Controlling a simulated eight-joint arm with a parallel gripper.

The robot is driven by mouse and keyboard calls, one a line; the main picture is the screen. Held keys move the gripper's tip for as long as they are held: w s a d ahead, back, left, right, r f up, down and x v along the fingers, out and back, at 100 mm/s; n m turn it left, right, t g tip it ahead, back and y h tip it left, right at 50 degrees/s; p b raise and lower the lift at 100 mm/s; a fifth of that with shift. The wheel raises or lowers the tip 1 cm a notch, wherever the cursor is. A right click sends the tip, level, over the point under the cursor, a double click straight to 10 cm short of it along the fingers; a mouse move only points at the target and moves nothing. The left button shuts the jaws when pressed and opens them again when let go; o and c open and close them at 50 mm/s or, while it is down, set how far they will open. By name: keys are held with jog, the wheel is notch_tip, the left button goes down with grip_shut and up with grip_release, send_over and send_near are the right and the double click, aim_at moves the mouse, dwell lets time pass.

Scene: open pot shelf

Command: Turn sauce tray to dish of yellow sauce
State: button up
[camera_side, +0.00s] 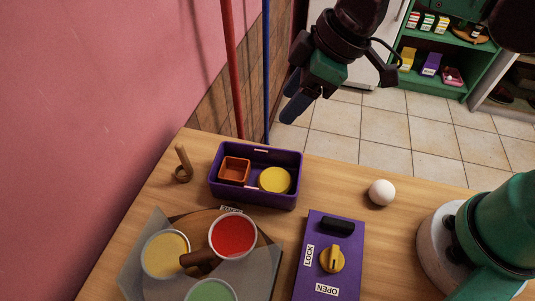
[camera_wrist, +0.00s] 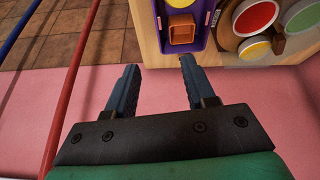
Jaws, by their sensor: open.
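The round sauce tray (camera_side: 270,243) lies at the table's front left, partly under a grey see-through cover. It carries a dish of yellow sauce (camera_side: 166,254) at left, a dish of red sauce (camera_side: 233,235) at the back, and a dish of green sauce (camera_side: 211,291) cut by the bottom edge. A brown handle (camera_side: 199,261) sits between them. In the wrist view the red dish (camera_wrist: 255,17), green dish (camera_wrist: 302,18) and yellow dish (camera_wrist: 255,49) show at upper right. My gripper (camera_side: 292,97) is open and empty, high beyond the table's back edge, apart from the tray; its fingers (camera_wrist: 159,66) frame pink surface.
A purple bin (camera_side: 255,200) holds an orange box (camera_side: 234,170) and a yellow disc (camera_side: 274,180). A wooden peg (camera_side: 183,163) stands left. A purple lock panel (camera_side: 316,275) with a yellow knob (camera_side: 332,259) and a white ball (camera_side: 382,192) lie right. Red and blue poles stand behind.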

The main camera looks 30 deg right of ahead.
jog(key=d+m+t+h, duration=0.2)
jog(key=d+m, duration=0.4)
jog(key=d, duration=0.4)
jog(key=shift+w, duration=0.2)
jog(key=shift+a, duration=0.1)
jog(key=c, duration=0.3)
jog(key=a, duration=0.3)
jog(key=shift+w+a+r, duration=0.1)
jog(key=shift+w+a, duration=0.05)
jog(key=shift+a, duration=0.25)
grip_shut()
jog(key=n+g, duration=0.2)
jog(key=g, duration=0.1)
send_over(210, 222)
jog(key=s+d, duration=0.2)
jog(key=s, duration=0.1)
jog(key=x, duration=0.3)
jog(key=shift+s, duration=0.25)
jog(key=x, duration=0.9)
jog(key=shift+w+d, duration=0.1)
